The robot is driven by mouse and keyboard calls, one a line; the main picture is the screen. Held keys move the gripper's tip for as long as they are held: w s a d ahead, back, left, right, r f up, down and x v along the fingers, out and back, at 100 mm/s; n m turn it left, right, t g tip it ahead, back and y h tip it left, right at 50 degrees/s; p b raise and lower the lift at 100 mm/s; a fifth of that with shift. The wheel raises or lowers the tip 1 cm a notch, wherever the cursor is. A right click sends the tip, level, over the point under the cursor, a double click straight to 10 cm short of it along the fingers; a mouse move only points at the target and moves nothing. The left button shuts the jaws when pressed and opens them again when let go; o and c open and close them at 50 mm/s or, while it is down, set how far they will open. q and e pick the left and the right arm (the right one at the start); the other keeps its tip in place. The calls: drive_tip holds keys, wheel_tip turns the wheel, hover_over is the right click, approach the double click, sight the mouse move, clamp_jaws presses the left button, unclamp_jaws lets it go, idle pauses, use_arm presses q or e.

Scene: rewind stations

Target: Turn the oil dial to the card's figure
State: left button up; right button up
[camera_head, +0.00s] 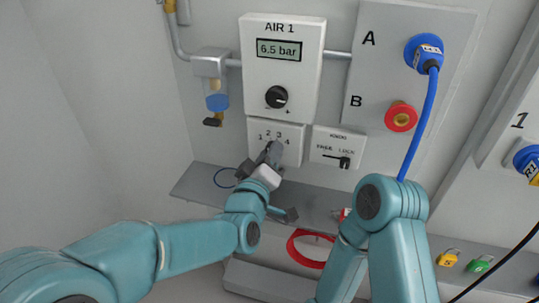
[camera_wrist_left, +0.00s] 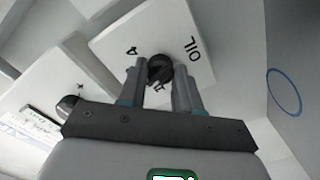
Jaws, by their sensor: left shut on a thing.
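The oil dial's white plate (camera_head: 291,132) sits on the wall just below the AIR 1 panel, with the figures 1 to 4 printed around it. In the left wrist view the dark round dial knob (camera_wrist_left: 160,68) stands between my left fingers, and the plate (camera_wrist_left: 210,25) reads OIL. My left gripper (camera_head: 269,153) is shut on the knob; the fingers also show in the wrist view. The fingers cover much of the knob in the head view, and I cannot tell which figure it points to. I see no card that I can read. My right gripper is out of view.
The AIR 1 panel (camera_head: 306,77) shows 6.5 bar above a black knob (camera_head: 276,97). A FREE/LOCK slider panel (camera_head: 325,144) is right of the oil plate. A blue hose (camera_head: 422,128) hangs nearby.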

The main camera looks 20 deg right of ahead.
use_arm(q)
drive_tip(key=shift+m+b, duration=1.85)
drive_tip(key=shift+m, duration=2.05)
drive_tip(key=o, duration=1)
drive_tip(key=shift+o, duration=0.2)
